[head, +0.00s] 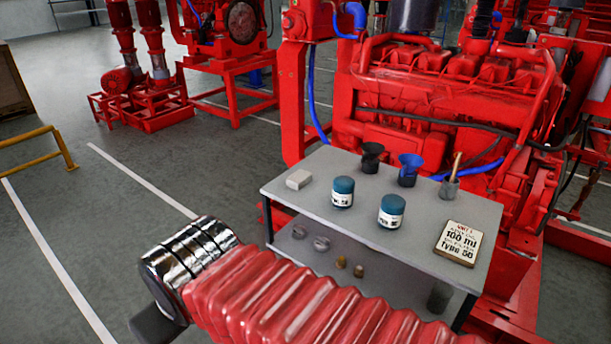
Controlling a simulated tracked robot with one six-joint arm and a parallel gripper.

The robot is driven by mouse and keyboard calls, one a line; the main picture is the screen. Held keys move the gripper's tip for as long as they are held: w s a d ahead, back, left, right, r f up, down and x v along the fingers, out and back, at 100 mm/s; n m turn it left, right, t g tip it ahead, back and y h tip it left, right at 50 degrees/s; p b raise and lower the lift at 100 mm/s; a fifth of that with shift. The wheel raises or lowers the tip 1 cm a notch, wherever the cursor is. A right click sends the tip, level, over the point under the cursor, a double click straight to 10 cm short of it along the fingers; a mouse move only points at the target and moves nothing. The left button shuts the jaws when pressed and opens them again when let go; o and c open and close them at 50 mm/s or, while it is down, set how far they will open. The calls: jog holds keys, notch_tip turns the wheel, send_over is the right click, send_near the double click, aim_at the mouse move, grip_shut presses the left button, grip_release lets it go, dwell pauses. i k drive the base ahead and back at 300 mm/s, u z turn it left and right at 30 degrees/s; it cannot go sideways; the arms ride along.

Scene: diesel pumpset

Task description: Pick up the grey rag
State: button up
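A small pale grey folded block that looks like the grey rag (299,179) lies at the left end of the grey table top (328,222), near its left edge. Nothing touches it. My arm, with a red ribbed sleeve and a chrome joint, crosses the front of the view below and left of the table. The fingers of my gripper do not show, so whether they are open or shut is hidden.
Two teal-lidded jars (343,192) (391,211), a black funnel (371,157), a blue funnel (409,169), a grey cup with a brush (450,187) and a label plate (458,244) share the table top. Small items lie on a lower shelf. A red engine (440,100) stands behind.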

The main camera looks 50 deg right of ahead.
aim_at(299, 179)
jog(key=z, duration=0.35)
jog(key=i, duration=0.75)
jog(key=z, duration=0.6)
jog(key=i, duration=0.7)
jog(key=z, duration=0.35)
